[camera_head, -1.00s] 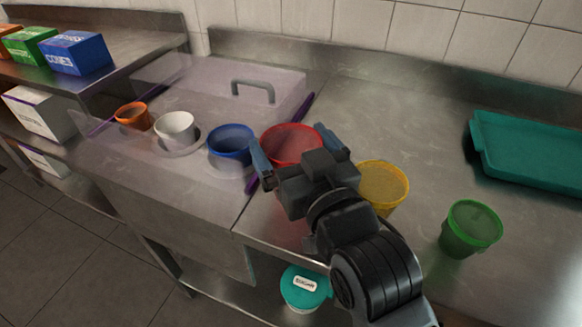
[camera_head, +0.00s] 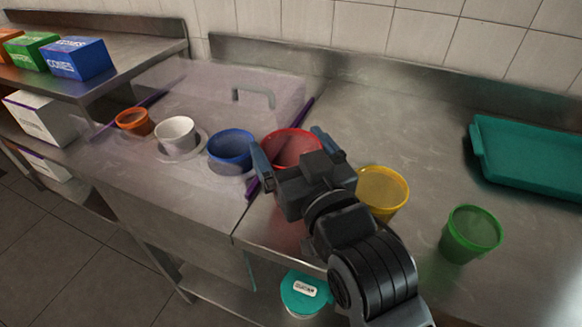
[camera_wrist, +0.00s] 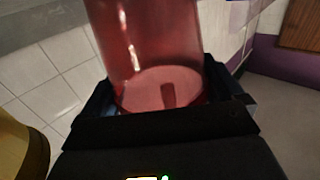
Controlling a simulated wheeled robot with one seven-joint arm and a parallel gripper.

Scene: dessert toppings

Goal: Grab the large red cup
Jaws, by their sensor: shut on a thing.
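The large red cup (camera_head: 291,146) is on the steel counter in the head view, partly hidden behind my gripper. My gripper (camera_head: 296,146) is shut on the red cup, with one finger on each side of it. In the wrist view the translucent red cup (camera_wrist: 150,45) fills the space between the fingers of my gripper (camera_wrist: 165,98). Whether the cup's base touches the counter is hidden by my arm.
A blue cup (camera_head: 231,149) stands close on the left, with a white cup (camera_head: 176,134) and an orange cup (camera_head: 133,121) beyond. A yellow cup (camera_head: 383,190) and a green cup (camera_head: 470,234) stand right. A teal tray (camera_head: 530,150) lies at the back right.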

